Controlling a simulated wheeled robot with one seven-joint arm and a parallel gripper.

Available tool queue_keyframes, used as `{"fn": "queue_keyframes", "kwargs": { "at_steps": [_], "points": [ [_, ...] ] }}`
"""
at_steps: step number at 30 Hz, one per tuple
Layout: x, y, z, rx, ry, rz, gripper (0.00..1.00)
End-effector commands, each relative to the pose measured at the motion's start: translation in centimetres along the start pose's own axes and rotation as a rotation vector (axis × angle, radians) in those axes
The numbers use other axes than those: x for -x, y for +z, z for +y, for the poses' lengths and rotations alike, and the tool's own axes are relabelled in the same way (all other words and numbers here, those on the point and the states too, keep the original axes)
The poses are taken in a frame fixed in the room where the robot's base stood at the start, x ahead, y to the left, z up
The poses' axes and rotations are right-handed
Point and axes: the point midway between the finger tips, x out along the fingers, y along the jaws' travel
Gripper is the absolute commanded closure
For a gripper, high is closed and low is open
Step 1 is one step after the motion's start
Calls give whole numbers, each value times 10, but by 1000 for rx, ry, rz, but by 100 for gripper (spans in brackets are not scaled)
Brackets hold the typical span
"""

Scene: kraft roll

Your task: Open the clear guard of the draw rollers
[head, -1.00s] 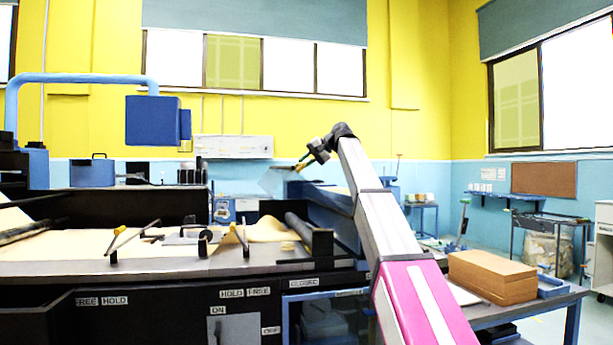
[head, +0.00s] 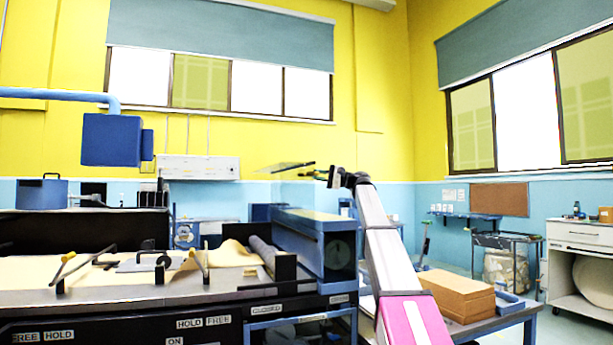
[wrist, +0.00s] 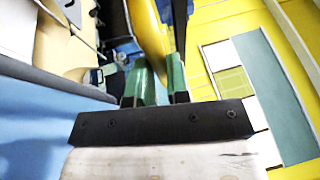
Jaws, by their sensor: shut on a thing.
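The clear guard (head: 287,167) shows in the head view as a thin, nearly level pane seen almost edge-on, raised above the blue roller housing (head: 318,250). My gripper (head: 322,174) is at the pane's right end. In the wrist view, the green fingers of my gripper (wrist: 161,80) are shut on the yellow handle (wrist: 148,35). The dark draw roller (head: 262,256) lies beside the housing, at the right end of the brown paper. The guard's hinge cannot be made out.
The machine bed (head: 120,293) carries brown paper (head: 232,256) and yellow-tipped levers (head: 68,262). A blue box on a pipe (head: 112,140) hangs at left. A brown carton (head: 456,293) sits on a bench at right.

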Motion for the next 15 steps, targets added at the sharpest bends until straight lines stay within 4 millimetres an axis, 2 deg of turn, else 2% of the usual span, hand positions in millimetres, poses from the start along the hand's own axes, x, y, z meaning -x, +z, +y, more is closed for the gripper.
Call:
{"fn": "queue_keyframes", "kwargs": {
  "at_steps": [6, 15],
  "points": [
    [20, -9, 3, 4, 9, 2, 100],
    [28, -12, 6, 4, 14, 0, 100]
  ]
}}
